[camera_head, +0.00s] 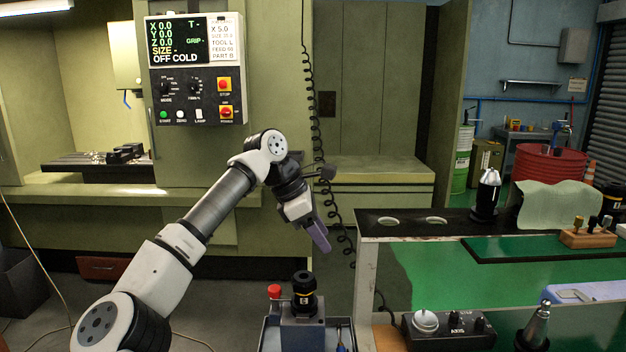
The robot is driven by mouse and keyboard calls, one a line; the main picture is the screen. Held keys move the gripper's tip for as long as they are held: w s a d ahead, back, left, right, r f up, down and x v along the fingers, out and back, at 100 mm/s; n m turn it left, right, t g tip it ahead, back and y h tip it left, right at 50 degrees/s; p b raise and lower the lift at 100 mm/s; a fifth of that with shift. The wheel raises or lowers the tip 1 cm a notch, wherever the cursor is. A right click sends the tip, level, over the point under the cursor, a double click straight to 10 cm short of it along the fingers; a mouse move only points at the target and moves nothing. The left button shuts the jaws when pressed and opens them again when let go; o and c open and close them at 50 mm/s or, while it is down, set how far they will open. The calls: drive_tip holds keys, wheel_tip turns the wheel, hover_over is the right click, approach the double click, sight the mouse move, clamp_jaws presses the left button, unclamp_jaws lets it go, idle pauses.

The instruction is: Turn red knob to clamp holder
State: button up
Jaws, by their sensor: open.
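The red knob (274,291) is at the bottom centre, on the left side of a grey clamping block (302,330). A black tool holder (304,283) with a yellow band stands upright in the top of the block. My gripper (320,240) is above the holder and slightly to its right, with its purple fingers pointing down and right. It is open and apart from both the knob and the holder. The gap between the fingers is hard to see from this side.
A coiled black cable (317,130) hangs behind my gripper.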

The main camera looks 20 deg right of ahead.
drive_tip(key=s+d+r+g+h+b, duration=0.2)
drive_tip(key=s+r+h, duration=0.5)
drive_tip(key=r, duration=0.1)
drive_tip(key=s+a+r+g+h+b, duration=0.2)
drive_tip(key=s+a+r+h, duration=0.4)
drive_tip(key=a+r, duration=0.3)
drive_tip(key=shift+r+g+h+b, duration=0.3)
drive_tip(key=shift+g+h+b, duration=0.1)
drive_tip(key=shift+g, duration=0.3)
